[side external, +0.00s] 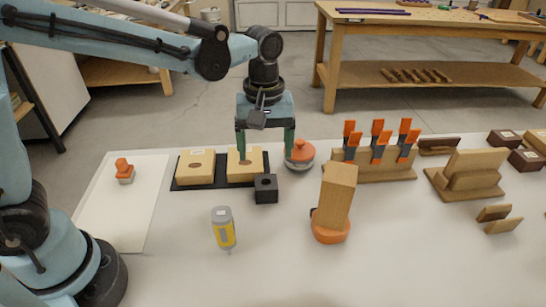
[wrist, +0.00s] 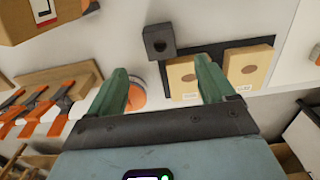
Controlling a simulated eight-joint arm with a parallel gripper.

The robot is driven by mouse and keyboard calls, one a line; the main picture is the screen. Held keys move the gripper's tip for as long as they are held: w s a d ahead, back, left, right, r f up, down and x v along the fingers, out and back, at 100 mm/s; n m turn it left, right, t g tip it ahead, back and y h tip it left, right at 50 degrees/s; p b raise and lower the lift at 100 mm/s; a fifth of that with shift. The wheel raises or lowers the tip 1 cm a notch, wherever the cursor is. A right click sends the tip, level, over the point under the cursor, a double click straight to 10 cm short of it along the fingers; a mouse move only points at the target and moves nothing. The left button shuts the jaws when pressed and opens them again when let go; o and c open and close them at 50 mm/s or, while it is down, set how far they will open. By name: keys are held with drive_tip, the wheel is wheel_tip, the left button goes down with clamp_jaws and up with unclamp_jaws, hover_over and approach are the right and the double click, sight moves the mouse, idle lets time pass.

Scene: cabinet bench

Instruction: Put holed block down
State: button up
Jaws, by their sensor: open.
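Two light wooden blocks, each with a round hole in its top, lie side by side on a black mat (side external: 220,184). They are the left holed block (side external: 195,167) and the right holed block (side external: 246,164). In the wrist view the right holed block (wrist: 184,77) is partly covered by one finger, and the left holed block (wrist: 248,68) is clear. A small dark cube with a hole (side external: 266,188) stands at the mat's front right corner; it also shows in the wrist view (wrist: 159,41). My gripper (side external: 265,152) is open, with nothing between its fingers, near the right holed block. Whether a finger touches it I cannot tell.
An orange-topped round object (side external: 299,154) stands close right of my gripper. Further right are a rack of orange-handled tools (side external: 375,155) and a tall wooden block on an orange base (side external: 334,200). A yellow-grey bottle (side external: 223,228) stands in front. A white sheet (side external: 118,215) at left is mostly bare.

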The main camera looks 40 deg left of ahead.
drive_tip(key=s+a+r+m+t, duration=0.2)
drive_tip(key=s+a+m+t, duration=0.5)
drive_tip(key=s+a+m, duration=0.2)
drive_tip(key=shift+a+r, duration=0.2)
drive_tip(key=shift+a, duration=0.25)
drive_tip(key=shift+s, duration=0.1)
idle(1.1)
